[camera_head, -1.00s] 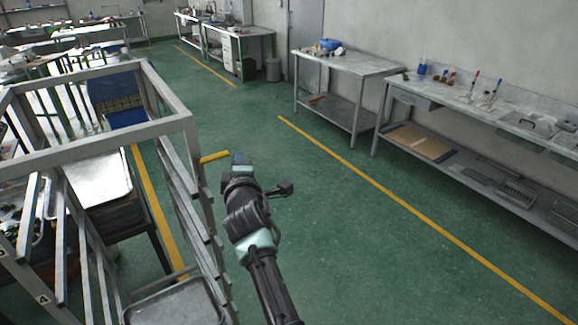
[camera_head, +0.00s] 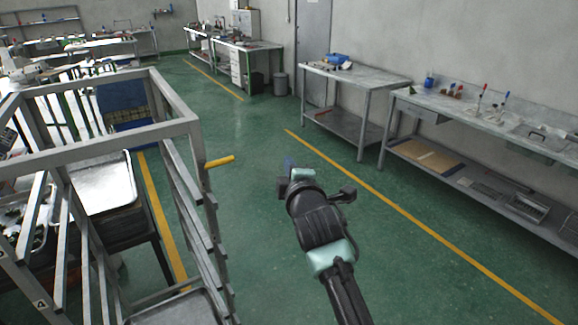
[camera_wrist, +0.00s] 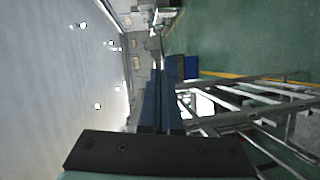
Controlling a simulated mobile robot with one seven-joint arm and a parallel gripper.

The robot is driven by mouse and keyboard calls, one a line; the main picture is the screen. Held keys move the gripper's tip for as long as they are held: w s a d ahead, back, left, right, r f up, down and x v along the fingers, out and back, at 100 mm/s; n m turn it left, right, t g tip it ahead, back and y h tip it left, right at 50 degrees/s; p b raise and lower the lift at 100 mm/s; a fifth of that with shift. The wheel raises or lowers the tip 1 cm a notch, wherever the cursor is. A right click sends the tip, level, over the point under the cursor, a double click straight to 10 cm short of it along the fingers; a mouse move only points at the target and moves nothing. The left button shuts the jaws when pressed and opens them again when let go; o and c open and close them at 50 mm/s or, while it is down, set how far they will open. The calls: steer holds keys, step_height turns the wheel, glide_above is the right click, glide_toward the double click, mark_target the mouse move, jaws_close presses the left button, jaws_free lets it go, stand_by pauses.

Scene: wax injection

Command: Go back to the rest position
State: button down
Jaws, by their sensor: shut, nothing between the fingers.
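My arm reaches up from the bottom of the head view, and my gripper (camera_head: 289,163) is at its far end, over the open green floor. In the wrist view, the two blue fingers of my gripper (camera_wrist: 158,88) lie together, with nothing visible between them. The gripper is apart from the grey metal rack (camera_head: 183,118) on the left. The rack also shows at the right of the wrist view (camera_wrist: 245,118).
A grey table (camera_head: 375,74) and a long workbench (camera_head: 470,118) stand along the right wall. Yellow floor lines (camera_head: 400,208) cross the green floor. A metal tray (camera_head: 103,185) lies at the left, behind the rack. The floor between rack and benches is clear.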

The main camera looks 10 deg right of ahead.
steer(key=s+a+r+m+t+y+b, duration=0.1)
steer(key=s+a+r+m+t+y, duration=0.2)
steer(key=a+r, duration=0.55)
steer(key=s+a+r+m+t+b, duration=0.15)
steer(key=s+a+r, duration=0.4)
steer(key=r, duration=0.55)
steer(key=s+r+m+t+h, duration=0.1)
steer(key=s+r+m+t, duration=0.2)
steer(key=s, duration=0.8)
steer(key=s+r+m+t+h+b, duration=0.1)
steer(key=s+r+m+t, duration=0.2)
steer(key=s+r+m, duration=0.5)
steer(key=s+r, duration=0.2)
steer(key=s, duration=0.1)
steer(key=shift+s+r, duration=0.4)
